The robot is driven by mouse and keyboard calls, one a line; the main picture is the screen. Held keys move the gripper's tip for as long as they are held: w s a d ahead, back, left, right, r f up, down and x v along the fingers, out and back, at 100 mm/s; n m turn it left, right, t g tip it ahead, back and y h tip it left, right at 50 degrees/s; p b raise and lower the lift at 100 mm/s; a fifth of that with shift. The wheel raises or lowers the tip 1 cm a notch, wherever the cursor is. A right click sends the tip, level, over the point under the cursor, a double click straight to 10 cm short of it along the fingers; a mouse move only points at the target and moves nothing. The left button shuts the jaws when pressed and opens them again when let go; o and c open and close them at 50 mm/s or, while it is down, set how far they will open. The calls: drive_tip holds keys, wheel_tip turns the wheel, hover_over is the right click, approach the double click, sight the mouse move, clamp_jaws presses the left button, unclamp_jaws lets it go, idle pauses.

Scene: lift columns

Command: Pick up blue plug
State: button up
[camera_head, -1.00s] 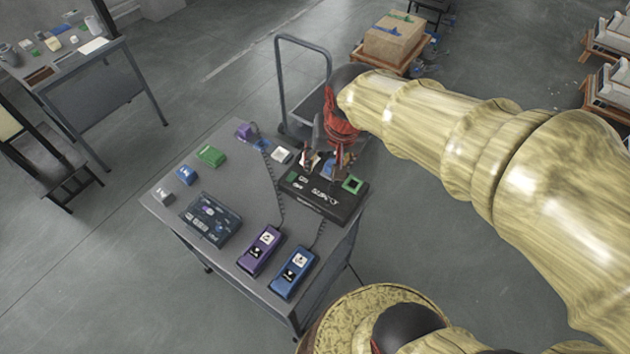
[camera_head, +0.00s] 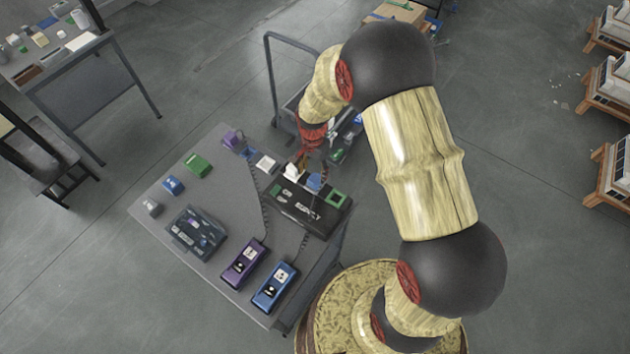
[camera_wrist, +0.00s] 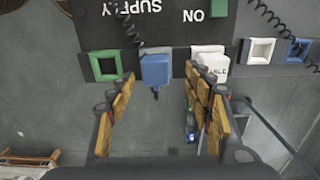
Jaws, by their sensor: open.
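The blue plug (camera_wrist: 155,71) stands on the edge of the black supply box (camera_wrist: 160,25), with a dark coiled cord near it. It also shows in the head view (camera_head: 315,181), just below my gripper (camera_head: 309,160). In the wrist view my gripper (camera_wrist: 160,82) is open, with wooden-looking fingers left and right of the plug. The plug appears between the fingertips. I cannot tell how far beyond them it lies, and nothing is held. A white plug (camera_wrist: 212,68) with lettering is close behind the right fingertip, partly hidden by it.
A green square socket (camera_wrist: 105,65) sits left of the blue plug. White (camera_wrist: 260,50) and blue (camera_wrist: 298,50) sockets lie to the right. The table also holds a purple handset (camera_head: 244,262) and a blue handset (camera_head: 273,288). A cart handle (camera_head: 268,75) rises behind the table.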

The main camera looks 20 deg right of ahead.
sight(315, 178)
drive_tip(key=f, duration=0.4)
drive_tip(key=shift+s+d+f, duration=0.1)
drive_tip(key=shift+s+d, duration=0.1)
drive_tip(key=shift+d, duration=0.05)
drive_tip(key=shift+f, duration=0.4)
drive_tip(key=shift+c, duration=0.3)
drive_tip(key=c, duration=1.1)
drive_tip(key=shift+c, duration=0.2)
